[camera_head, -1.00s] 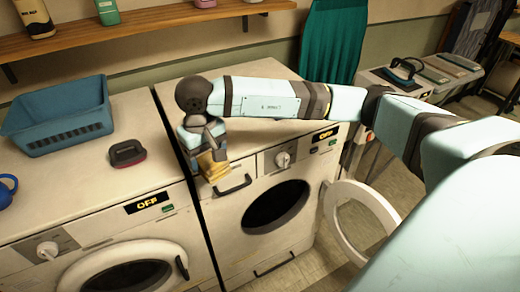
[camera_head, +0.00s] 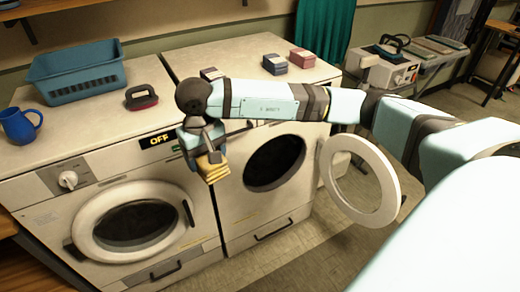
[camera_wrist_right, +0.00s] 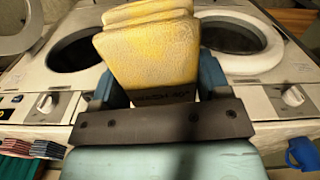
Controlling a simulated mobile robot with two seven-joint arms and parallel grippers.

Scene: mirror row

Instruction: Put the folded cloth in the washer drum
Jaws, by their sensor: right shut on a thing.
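The folded yellow cloth (camera_head: 212,168) is held in my right gripper (camera_head: 205,150), which is shut on it. They are in front of the washers, near the seam between them and left of the right washer's opening. In the right wrist view the cloth (camera_wrist_right: 150,50) stands out between the blue fingers (camera_wrist_right: 158,85). The right washer has a dark open drum (camera_head: 275,163); its round door (camera_head: 390,182) is swung out to the right. The drum also shows at the left of the right wrist view (camera_wrist_right: 75,52). My left gripper is not in view.
The left washer's door (camera_head: 90,222) appears shut. On top are a blue basket (camera_head: 78,72), a brush (camera_head: 141,98), a blue mug (camera_head: 20,126) and small folded stacks (camera_head: 302,58). Floor in front of the right washer (camera_head: 290,250) is clear.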

